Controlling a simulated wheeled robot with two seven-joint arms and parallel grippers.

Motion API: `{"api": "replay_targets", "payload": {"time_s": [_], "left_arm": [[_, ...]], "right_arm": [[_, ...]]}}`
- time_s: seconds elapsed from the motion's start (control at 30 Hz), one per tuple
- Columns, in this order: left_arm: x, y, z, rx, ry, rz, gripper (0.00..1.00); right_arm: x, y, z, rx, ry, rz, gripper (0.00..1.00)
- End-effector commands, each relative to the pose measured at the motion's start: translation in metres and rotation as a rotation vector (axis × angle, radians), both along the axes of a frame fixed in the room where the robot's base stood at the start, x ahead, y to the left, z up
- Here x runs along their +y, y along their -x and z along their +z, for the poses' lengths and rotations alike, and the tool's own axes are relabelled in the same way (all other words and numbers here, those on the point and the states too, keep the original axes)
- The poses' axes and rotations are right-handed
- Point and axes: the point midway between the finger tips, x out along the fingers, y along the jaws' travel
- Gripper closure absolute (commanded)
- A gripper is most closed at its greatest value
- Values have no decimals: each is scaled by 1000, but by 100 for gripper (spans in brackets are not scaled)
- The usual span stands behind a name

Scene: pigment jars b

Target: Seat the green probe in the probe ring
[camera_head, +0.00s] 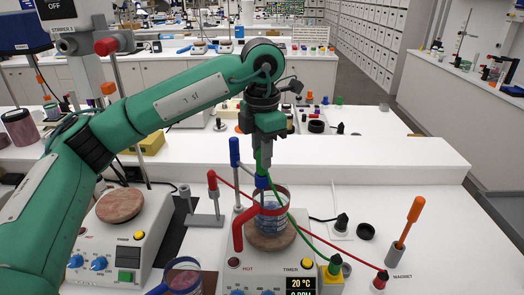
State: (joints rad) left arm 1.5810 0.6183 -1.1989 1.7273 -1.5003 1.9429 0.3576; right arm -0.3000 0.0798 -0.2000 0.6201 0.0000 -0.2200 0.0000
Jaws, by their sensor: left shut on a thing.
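My left gripper (263,168) points down over the glass beaker (271,216) and is shut on the green probe (258,162), which is mostly hidden by the jaws. A green cable runs from there past the beaker to a green plug (335,266) at the lower right. A small blue piece (262,183), perhaps the probe ring, shows right under the fingertips above the beaker. Whether the probe is inside it I cannot tell. The beaker has a red rim and handle and holds bluish contents. My right gripper is not in view.
The beaker stands on a hotplate (270,268) with lit display. Beside it are a blue-topped post (234,152) and a red-topped post (212,181). A red cable crosses to a red plug (381,280). An orange-handled magnet tool (411,214) stands right. A second hotplate (118,240) is left.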

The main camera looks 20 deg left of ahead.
Motion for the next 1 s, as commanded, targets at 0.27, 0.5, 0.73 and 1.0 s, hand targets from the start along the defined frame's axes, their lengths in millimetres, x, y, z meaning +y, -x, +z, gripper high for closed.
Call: {"api": "replay_targets", "payload": {"time_s": [0.27,0.5,0.73,1.0], "left_arm": [[0,0,0,0,0,0,51],[0,0,2,-1,1,0,51],[0,0,35,-3,0,1,51],[0,0,81,-4,0,1,51]], "right_arm": [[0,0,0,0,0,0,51],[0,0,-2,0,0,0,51],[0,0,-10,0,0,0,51],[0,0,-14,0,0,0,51]]}}
